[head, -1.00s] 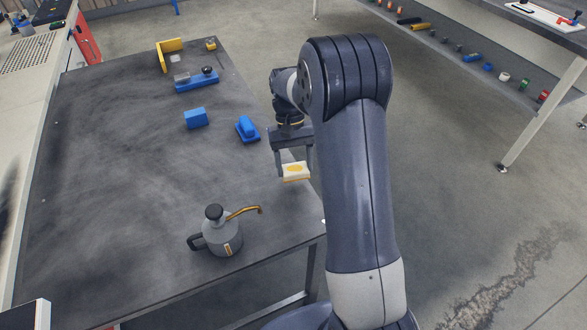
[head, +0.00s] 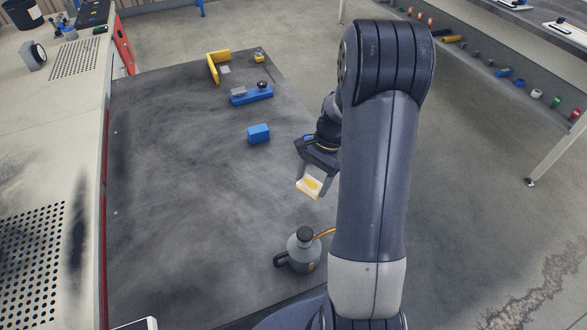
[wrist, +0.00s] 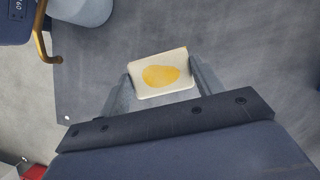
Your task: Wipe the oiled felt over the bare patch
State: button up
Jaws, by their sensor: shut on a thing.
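My gripper (head: 311,180) is shut on the felt (head: 303,187), a cream pad with a yellow oil spot on its face. The wrist view shows the felt (wrist: 144,92) between the two fingers, its spotted face towards the camera. In the head view the felt is tilted and appears above the dark table (head: 190,200), behind the oil can (head: 303,257). I cannot tell its exact height. A small pale square (head: 225,69) lies inside a yellow angle piece at the table's far end; I cannot tell whether it is the bare patch.
The grey oil can stands near the front right, its spout partly behind my arm. A blue block (head: 258,134) and a blue fixture with a black knob (head: 251,94) stand farther back beside the yellow angle (head: 213,68). The table's left middle is clear.

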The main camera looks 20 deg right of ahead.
aim_at(321, 209)
jog(key=s+d+m, duration=0.1)
jog(key=m, duration=0.1)
jog(key=s+d+f+m+t, duration=0.1)
jog(key=s+d+m, duration=0.1)
jog(key=m, duration=0.1)
jog(key=shift+d+f+t+y+p, duration=0.1)
jog(key=shift+f+t+y+p, duration=0.05)
jog(key=shift+t+y+p, duration=0.15)
jog(key=shift+f+b, duration=1.6)
jog(key=shift+f, duration=0.8)
jog(key=shift+f+b, duration=0.4)
jog(key=shift+f, duration=0.2)
jog(key=o, duration=0.6)
jog(key=shift+r+p, duration=0.4)
jog(key=shift+c, duration=0.2)
jog(key=c, duration=0.6)
